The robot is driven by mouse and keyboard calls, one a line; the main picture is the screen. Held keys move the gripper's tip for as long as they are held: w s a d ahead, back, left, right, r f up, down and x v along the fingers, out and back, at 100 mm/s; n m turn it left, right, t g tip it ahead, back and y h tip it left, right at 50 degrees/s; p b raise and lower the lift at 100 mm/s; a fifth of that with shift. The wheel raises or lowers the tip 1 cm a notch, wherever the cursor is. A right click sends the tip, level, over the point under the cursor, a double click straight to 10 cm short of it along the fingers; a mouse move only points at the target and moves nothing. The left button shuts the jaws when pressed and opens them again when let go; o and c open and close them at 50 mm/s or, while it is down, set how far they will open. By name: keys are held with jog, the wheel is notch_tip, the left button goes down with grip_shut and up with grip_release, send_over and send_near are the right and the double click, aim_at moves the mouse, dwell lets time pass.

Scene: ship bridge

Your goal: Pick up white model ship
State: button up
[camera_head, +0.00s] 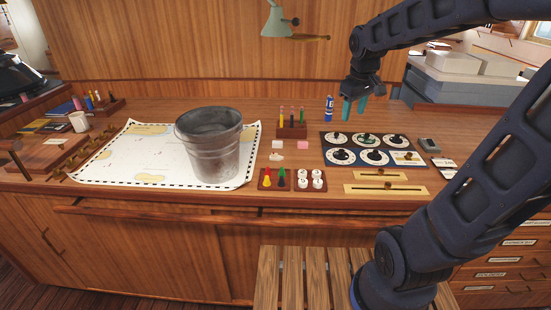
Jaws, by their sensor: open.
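A small white shape (276,157), which looks like the white model ship, lies on the wooden desk between the bucket and the dial panel. It is too small to make out in detail. My gripper (354,106) is above the back of the desk, to the right of the small white shape and farther back. Its two teal fingers point down, are apart, and hold nothing.
A grey metal bucket (212,165) stands on a chart (105,160) left of the white shape. A marker rack (291,129) is behind it; small trays (278,187) are in front. A dial panel (350,163) lies right. A blue can (329,107) stands near my gripper.

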jog(key=w+a+f+n+g, duration=0.1)
jog(key=w+a+f+n, duration=0.2)
jog(key=w+a, duration=0.25)
jog(key=w+a+f+n+g, duration=0.1)
jog(key=w+a+f+n, duration=0.25)
jog(key=a, duration=0.35)
jog(key=n+h, duration=0.1)
jog(key=n, duration=0.4)
send_over(276, 154)
jog(key=shift+m+g, duration=0.25)
jog(key=shift+g, duration=0.05)
notch_tip(276, 154, down, 14)
jog(key=shift+s+r, duration=0.1)
jog(key=shift+r, duration=0.15)
jog(key=shift+f, duration=2.6)
jog(key=c, duration=1)
